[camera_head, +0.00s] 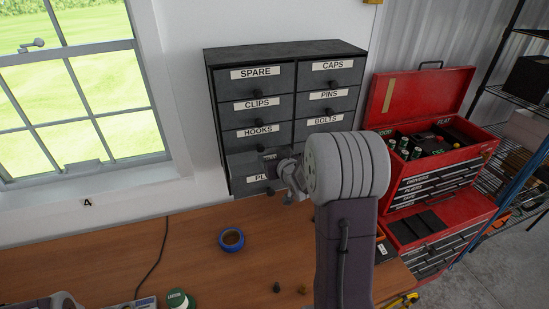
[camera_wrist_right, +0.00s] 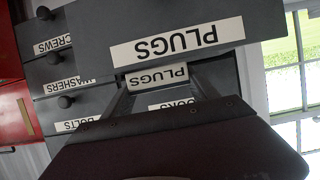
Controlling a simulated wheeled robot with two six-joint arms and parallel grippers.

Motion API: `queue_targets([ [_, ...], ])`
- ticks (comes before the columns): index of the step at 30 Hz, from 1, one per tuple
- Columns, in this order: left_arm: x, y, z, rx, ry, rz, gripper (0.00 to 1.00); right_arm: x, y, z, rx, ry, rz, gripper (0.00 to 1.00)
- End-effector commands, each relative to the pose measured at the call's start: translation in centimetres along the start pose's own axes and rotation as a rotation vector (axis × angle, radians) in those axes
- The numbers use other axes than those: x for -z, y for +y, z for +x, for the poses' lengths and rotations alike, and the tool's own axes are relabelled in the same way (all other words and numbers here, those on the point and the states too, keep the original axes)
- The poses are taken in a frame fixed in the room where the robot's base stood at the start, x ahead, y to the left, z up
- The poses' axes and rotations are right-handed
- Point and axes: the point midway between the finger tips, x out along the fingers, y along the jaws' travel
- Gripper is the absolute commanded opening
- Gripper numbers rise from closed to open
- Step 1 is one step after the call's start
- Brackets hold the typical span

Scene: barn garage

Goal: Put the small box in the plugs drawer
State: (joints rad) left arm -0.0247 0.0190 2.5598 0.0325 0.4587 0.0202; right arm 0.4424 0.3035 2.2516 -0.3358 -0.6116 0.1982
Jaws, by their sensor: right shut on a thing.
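The small box (camera_wrist_right: 157,76), with a white label reading PLUGS, is between the fingertips of my right gripper in the right wrist view. My right gripper (camera_head: 279,161) is shut on it, at the lower left of the drawer cabinet. The plugs drawer (camera_wrist_right: 262,30) stands out from the cabinet, with a dark opening behind its front. In the head view its front (camera_head: 246,187) is low in the left column, its label partly hidden by my gripper. The box appears over the opening; whether it touches the drawer I cannot tell.
The grey cabinet (camera_head: 285,49) has other labelled drawers, shut where visible. A blue tape roll (camera_head: 231,239) and a green-lidded item (camera_head: 177,299) are on the wooden bench (camera_head: 190,260). A red toolbox (camera_head: 440,165) stands at right. The bench's middle is mostly clear.

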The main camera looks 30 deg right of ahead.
Motion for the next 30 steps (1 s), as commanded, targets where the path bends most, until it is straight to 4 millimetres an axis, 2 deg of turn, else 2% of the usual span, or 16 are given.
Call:
queue_targets([
  [13, -0.1, 0.0, 1.2, 0.0, 0.0, 0.0, 0.36, -0.9, 0.0, 0.4, 0.0, 0.001, 0.0, 0.26],
  [14, -0.1, 0.0, 1.2, 0.0, 0.0, 0.0, 0.36, -1.0, 0.0, 0.4, 0.0, 0.0, 0.0, 0.73],
  [15, -0.1, 0.0, 1.2, 0.0, 0.0, 0.0, 0.36, -1.0, 0.0, 0.4, 0.0, 0.0, 0.0, 0.84],
  [16, -0.1, 0.0, 1.2, 0.0, 0.0, 0.0, 0.36, -1.0, 0.0, 0.4, 0.0, 0.0, 0.0, 0.9],
  [25, -0.1, 0.0, 1.0, 0.0, 0.0, 0.0, 0.36, -0.8, 0.0, 0.3, 0.0, 0.0, 0.0, 0.9],
  [29, 0.1, 0.0, -0.9, 0.0, 0.0, 0.0, 0.36, 0.9, 0.0, -0.3, 0.0, 0.0, 0.0, 0.9],
  [30, 0.0, 0.0, 0.0, 0.0, 0.001, 0.0, 0.36, 0.3, 0.1, -0.8, -0.001, 0.003, -0.001, 0.9],
])
